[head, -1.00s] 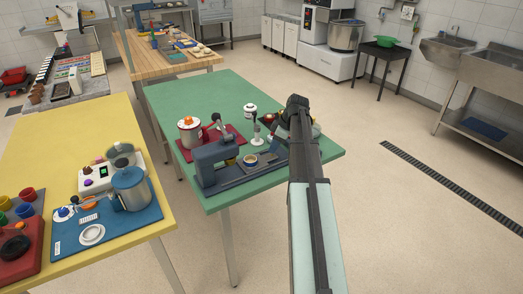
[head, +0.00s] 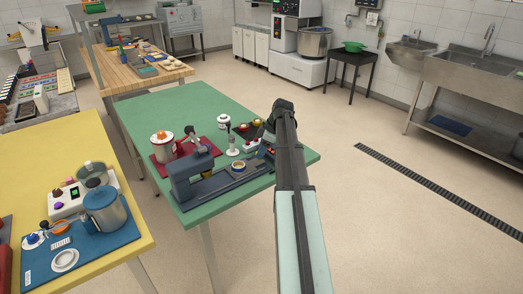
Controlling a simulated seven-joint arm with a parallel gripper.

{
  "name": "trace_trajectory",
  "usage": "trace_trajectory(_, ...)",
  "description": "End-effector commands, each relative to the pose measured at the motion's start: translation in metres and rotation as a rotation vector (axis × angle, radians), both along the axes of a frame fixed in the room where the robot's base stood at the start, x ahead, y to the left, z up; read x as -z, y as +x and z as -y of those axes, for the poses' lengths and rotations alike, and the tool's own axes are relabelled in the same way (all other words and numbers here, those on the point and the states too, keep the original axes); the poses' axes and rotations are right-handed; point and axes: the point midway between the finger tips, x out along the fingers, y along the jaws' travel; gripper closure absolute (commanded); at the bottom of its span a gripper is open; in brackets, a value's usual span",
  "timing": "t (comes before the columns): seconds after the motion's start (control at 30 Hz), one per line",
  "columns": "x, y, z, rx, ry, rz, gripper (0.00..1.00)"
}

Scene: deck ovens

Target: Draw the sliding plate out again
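A blue-grey press-like device (head: 181,178) stands on the green table (head: 190,107). A long, low dark blue-grey bed (head: 222,182) runs from it to the right, toward my arm. I take the sliding plate to be on this bed, but its outline is too small to tell. A small round cup with a tan top (head: 238,166) sits on the bed. My arm reaches over the right end of the table and covers the bed's far right end. My gripper is mostly hidden behind the arm's dark end; its fingers and any contact with the plate cannot be made out.
A red tray with a white canister (head: 161,144) is behind the device. A white-based stand (head: 234,148), a white jar (head: 224,121) and a dark tray of small coloured items (head: 246,129) are nearby. The yellow table (head: 40,150) is at left. Floor at right is clear.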

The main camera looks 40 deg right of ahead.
Motion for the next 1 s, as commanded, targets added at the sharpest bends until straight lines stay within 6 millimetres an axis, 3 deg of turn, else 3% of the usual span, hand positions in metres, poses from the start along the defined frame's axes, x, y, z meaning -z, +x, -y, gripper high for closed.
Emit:
trace_trajectory(0.37, -0.012, -0.003, 0.002, -0.001, 0.001, 0.002, 0.48)
trace_trajectory(1.0, -0.112, -0.032, 0.032, 0.000, 0.001, 0.001, 0.48)
